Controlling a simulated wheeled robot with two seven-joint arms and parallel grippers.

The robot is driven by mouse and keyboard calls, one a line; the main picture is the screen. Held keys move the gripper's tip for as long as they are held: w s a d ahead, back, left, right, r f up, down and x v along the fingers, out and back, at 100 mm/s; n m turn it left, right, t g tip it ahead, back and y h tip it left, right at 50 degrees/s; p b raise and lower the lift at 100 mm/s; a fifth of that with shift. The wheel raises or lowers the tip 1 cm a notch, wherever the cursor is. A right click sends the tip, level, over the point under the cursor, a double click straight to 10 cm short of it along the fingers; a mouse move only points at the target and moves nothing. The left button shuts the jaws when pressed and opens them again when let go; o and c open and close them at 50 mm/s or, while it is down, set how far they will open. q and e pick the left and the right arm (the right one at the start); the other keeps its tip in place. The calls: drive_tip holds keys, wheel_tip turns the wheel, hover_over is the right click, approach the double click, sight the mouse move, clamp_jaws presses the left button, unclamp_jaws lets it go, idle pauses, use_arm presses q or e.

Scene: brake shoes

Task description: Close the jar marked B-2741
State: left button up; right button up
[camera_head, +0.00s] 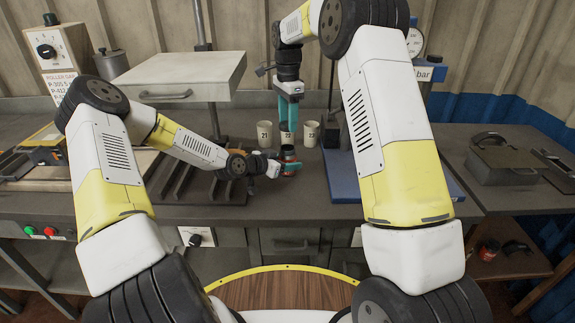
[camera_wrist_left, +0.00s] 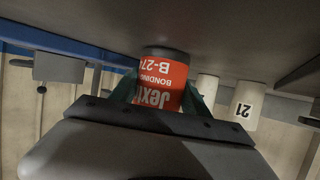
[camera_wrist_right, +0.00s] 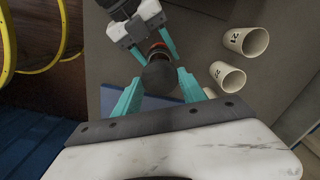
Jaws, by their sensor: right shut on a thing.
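The red jar (camera_head: 288,171) is upright above the bench; its label reads upside down in the left wrist view (camera_wrist_left: 165,78), with "B-274" showing and the rest cut off. My left gripper (camera_head: 286,167) is shut around the jar's side, one finger on each side. My right gripper (camera_head: 288,112) points down from above, its fingertips higher than the jar. In the right wrist view, a dark round lid-like piece (camera_wrist_right: 158,78) sits between its teal fingers, and part of the jar (camera_wrist_right: 157,50) shows beyond it. The head view does not show this piece clearly.
Paper cups marked 21 (camera_head: 264,134), 22 (camera_head: 288,138) and 23 (camera_head: 309,134) stand close behind the jar. A dark slotted rack (camera_head: 205,185) is at left, a blue press base (camera_head: 343,178) at right. Another red jar (camera_head: 488,251) is on a low shelf at right.

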use_arm(q)
clamp_jaws()
use_arm(e)
hover_over(287, 154)
drive_tip(key=w, duration=0.3)
drive_tip(key=shift+s+d+f, duration=0.1)
drive_tip(key=shift+s+f, duration=0.05)
drive_tip(key=shift+f, duration=1.1)
drive_tip(key=shift+s+d+f, duration=0.1)
drive_tip(key=shift+f, duration=1.15)
drive_tip(key=shift+f, duration=0.9)
drive_tip(key=shift+a+f, duration=0.1)
drive_tip(key=shift+f, duration=0.45)
